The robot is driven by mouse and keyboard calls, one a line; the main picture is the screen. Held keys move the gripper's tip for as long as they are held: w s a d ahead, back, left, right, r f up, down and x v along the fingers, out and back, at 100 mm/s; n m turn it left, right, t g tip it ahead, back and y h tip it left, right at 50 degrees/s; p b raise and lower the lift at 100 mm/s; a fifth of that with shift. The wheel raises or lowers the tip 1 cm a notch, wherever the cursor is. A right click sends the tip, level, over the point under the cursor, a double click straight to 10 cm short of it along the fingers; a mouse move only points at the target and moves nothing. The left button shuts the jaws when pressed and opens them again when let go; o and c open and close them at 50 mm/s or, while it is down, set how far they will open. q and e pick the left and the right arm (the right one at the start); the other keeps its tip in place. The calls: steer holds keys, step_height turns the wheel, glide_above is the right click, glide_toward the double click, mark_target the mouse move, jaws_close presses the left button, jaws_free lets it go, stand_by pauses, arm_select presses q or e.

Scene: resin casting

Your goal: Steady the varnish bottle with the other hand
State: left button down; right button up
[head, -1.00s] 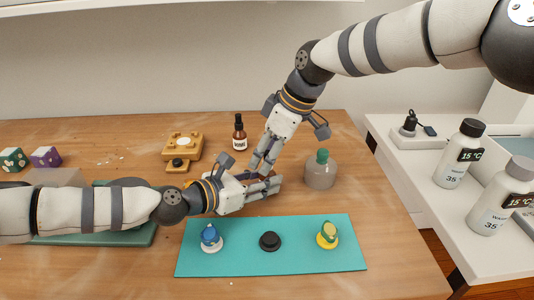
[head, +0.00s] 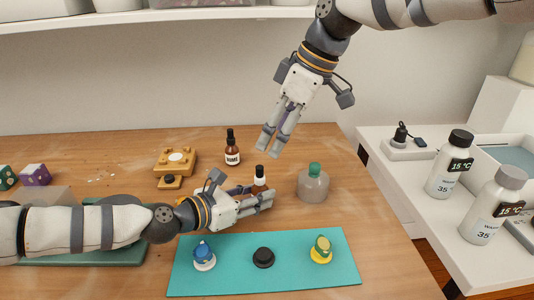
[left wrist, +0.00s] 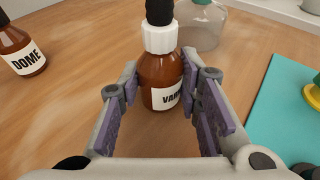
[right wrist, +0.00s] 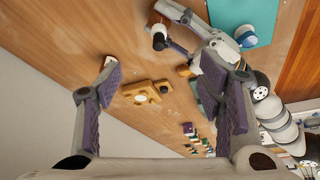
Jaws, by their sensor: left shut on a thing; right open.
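The varnish bottle (head: 260,178) is brown with a white collar and a black dropper top. It stands upright on the wooden table. In the left wrist view the bottle (left wrist: 161,75) sits between the fingers, with part of its label showing. My left gripper (head: 262,199) reaches in low from the left and is shut on the bottle's body. My right gripper (head: 270,150) is up in the air above and behind the bottle, open and empty. In the right wrist view its fingers (right wrist: 165,95) are wide apart.
A second brown bottle labelled DOME (head: 232,150) stands behind to the left. A grey-clear jar with a green stopper (head: 313,187) stands close on the right. A teal mat (head: 290,270) with several small knobs lies in front. A yellow block device (head: 176,163) is back left.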

arm_select(q)
steer(key=c, duration=1.1)
jaws_free()
steer(key=shift+f, duration=0.15)
